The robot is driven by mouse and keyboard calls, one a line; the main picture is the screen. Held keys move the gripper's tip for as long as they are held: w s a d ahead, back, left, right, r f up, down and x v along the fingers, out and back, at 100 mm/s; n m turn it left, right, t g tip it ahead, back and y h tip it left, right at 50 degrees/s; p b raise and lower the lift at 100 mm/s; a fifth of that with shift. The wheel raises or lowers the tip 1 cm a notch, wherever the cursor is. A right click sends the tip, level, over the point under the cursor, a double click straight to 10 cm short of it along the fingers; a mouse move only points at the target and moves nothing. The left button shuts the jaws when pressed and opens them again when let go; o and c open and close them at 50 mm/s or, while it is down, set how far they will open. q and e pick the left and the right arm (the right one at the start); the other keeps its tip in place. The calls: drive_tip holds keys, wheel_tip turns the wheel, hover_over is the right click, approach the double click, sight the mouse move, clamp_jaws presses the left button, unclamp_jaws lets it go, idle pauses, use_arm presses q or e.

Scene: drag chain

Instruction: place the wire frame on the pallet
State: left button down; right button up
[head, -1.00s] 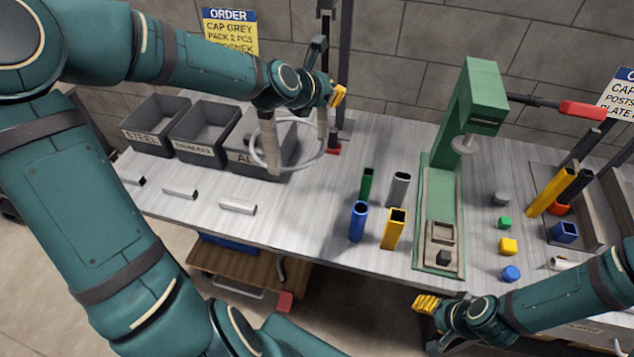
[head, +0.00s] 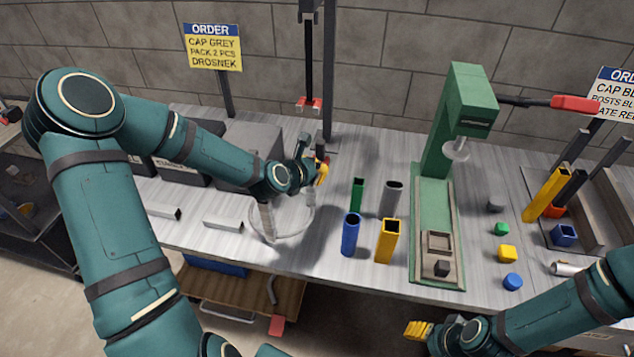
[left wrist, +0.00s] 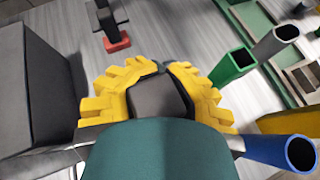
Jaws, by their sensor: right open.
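The wire frame is a pale thin ring with upright posts (head: 267,220). In the head view it hangs below and left of my left gripper (head: 322,172), low over the table's left-middle. In the left wrist view the yellow fingers (left wrist: 160,85) curve around a dark grey block, and pale bars stick out on both sides. My left gripper appears shut on the frame, though the contact is hidden. A brown slatted wooden surface (head: 290,299) below the table's front edge may be the pallet. My right gripper (head: 418,331) is open and empty at the front edge.
Green (head: 357,195), grey (head: 393,200), blue (head: 350,235) and yellow (head: 388,242) tubes stand just right of the frame. A green press (head: 440,175) stands beyond them. Dark bins (head: 250,148) stand behind my left arm. Two metal bars lie at the front left.

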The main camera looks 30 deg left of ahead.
use_arm(q)
wheel_tip(320, 180, down, 4)
drive_tip(key=shift+f+b, duration=0.1)
drive_tip(key=shift+b, duration=0.3)
drive_tip(key=shift+f, duration=0.1)
drive_tip(key=c, duration=1.6)
unclamp_jaws()
drive_tip(key=shift+f, duration=0.1)
drive_tip(key=o, duration=0.5)
drive_tip(key=shift+c, duration=0.2)
